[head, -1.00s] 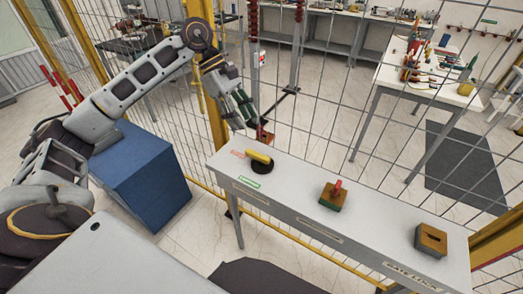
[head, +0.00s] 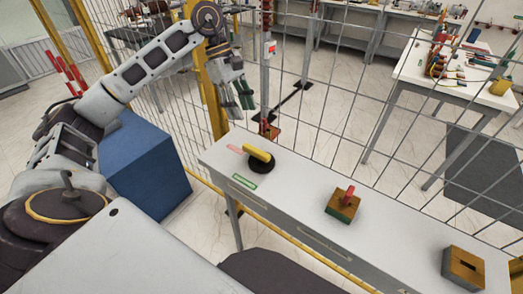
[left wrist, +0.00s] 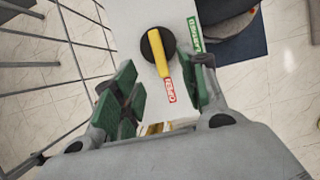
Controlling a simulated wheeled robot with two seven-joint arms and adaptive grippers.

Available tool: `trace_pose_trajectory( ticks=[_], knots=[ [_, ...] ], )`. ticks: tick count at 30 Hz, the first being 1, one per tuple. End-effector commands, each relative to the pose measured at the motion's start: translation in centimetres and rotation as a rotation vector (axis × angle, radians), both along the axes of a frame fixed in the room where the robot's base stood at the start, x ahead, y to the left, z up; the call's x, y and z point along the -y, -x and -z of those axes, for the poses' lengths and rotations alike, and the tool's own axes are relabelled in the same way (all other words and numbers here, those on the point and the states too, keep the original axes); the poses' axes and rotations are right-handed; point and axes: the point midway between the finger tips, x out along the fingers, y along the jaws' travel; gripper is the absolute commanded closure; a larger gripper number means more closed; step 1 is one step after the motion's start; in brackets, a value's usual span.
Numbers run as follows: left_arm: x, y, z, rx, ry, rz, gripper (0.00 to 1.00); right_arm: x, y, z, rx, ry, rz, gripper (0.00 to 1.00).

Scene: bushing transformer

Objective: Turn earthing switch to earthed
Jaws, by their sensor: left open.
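The earthing switch (head: 258,158) is a yellow bar handle on a round black base, at the left end of the grey bench. In the left wrist view the handle (left wrist: 157,52) points at a red label reading OPEN (left wrist: 172,91). A green label (left wrist: 195,36) lies to the side of the base; its text is partly covered. My left gripper (head: 240,98) is open and empty, above and behind the switch, fingers pointing down. In the left wrist view its fingers (left wrist: 163,90) are apart, with the switch beyond them. Nothing touches the handle. My right gripper is not in view.
The bench (head: 300,232) also carries a block with a red key-like handle (head: 343,204) and a slotted wooden block (head: 464,267). A wire mesh fence (head: 330,130) runs behind it. A blue box (head: 145,165) stands left of the bench.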

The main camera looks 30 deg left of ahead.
Motion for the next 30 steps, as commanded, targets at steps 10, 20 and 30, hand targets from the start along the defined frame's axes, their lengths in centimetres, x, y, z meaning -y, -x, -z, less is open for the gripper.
trace_pose_trajectory(
  ticks=[10,20,30],
  knots=[
    [-0.1,0.0,1.6,0.0,-0.002,0.0,0.57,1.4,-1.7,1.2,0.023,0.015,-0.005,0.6],
    [0.0,0.0,1.5,0.0,-0.002,0.0,0.57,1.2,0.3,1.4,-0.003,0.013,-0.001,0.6],
    [0.7,0.1,3.3,-0.002,-0.002,0.001,0.57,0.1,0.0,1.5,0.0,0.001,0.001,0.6]
  ],
)
